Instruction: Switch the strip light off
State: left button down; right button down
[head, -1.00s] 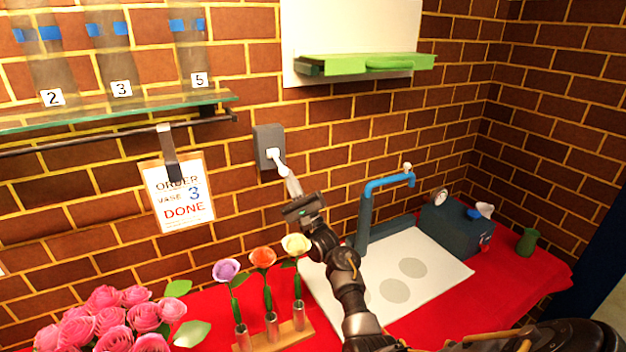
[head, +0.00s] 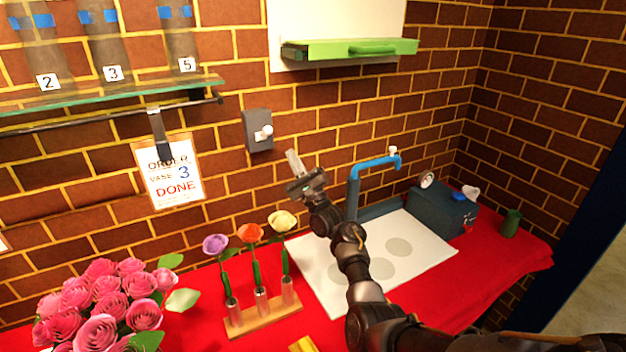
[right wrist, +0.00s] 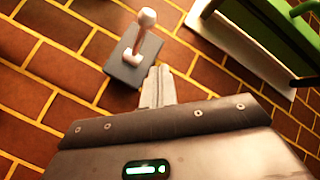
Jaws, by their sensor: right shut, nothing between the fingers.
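A grey switch box (head: 257,143) is fixed to the brick wall. Its white lever with a round knob (head: 267,131) sticks out and tilts upward. In the right wrist view the box (right wrist: 122,72) and the ball-ended lever (right wrist: 147,18) show just beyond the fingers. My right gripper (head: 292,158) is shut and empty, below and to the right of the switch, its fingertips apart from the lever. The shut fingers also show in the right wrist view (right wrist: 158,82). I cannot make out the strip light itself. My left gripper is not in view.
A blue tap (head: 372,164) stands right of my right gripper. Upright flowers in a wooden rack (head: 262,315) and pink roses (head: 100,305) stand below left. A green shelf (head: 350,48) juts from the wall above. An order card (head: 170,180) hangs left.

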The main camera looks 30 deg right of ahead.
jog(key=s+d+f+b, duration=0.1)
jog(key=s+d, duration=0.1)
jog(key=s, duration=0.7)
jog(key=shift+s, duration=0.35)
jog(key=shift+f, duration=0.1)
